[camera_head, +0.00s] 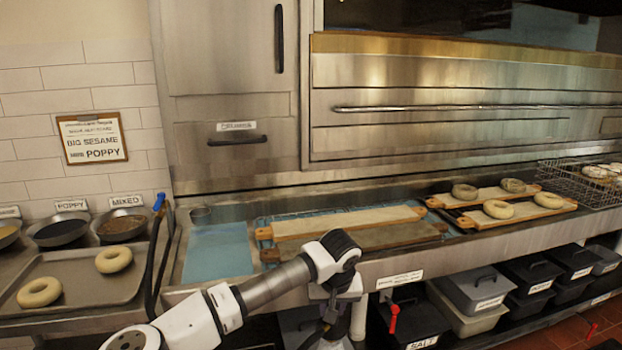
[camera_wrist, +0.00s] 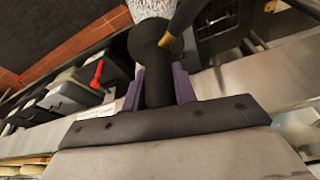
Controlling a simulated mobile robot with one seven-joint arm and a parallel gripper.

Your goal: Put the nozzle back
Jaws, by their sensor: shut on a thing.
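In the wrist view, my gripper (camera_wrist: 159,82) has its two purple fingers shut on a black nozzle (camera_wrist: 150,42). The nozzle's dark handle lies between the fingers, with its rounded part beyond them. A speckled white piece shows past it at the top edge, and a dull yellow piece crosses beside it. In the head view, my gripper is low in the middle, in front of the counter, mostly hidden by my wrist, so the nozzle is hard to make out there. A black hose-like loop with a blue end (camera_head: 158,202) stands at the left of the counter.
Wooden boards (camera_head: 345,222) lie on the counter, some bearing bagels. A tray (camera_head: 90,290) with two bagels and several topping bowls are at left. Lidded bins (camera_head: 475,290) fill the lower shelf. A red handle (camera_head: 393,318) sticks out below the counter edge.

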